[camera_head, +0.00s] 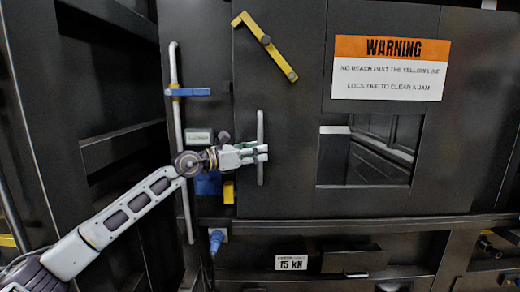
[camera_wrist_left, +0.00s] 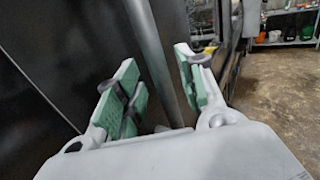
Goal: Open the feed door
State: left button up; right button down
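The feed door appears to be the dark panel (camera_head: 290,120) in the head view, lying flush with the machine front. Its grey vertical handle (camera_head: 260,120) is near its left edge. My left gripper (camera_head: 262,153) is at the middle of this handle, coming from the left. In the left wrist view the grey handle bar (camera_wrist_left: 158,60) runs between the two green-padded fingers of my left gripper (camera_wrist_left: 160,88). The fingers are spread, and a gap shows beside the bar, so I do not see a grip. My right gripper is in neither view.
A yellow bar (camera_head: 265,45) slants across the panel top. A warning sign (camera_head: 388,68) sits above a window opening (camera_head: 365,172). A long pale vertical pipe (camera_head: 177,110) with a blue clamp (camera_head: 190,92) stands left of the panel. Open floor (camera_wrist_left: 275,100) shows in the wrist view.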

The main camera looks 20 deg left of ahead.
pick_arm(q)
jog(key=shift+x, duration=0.9)
grip_shut()
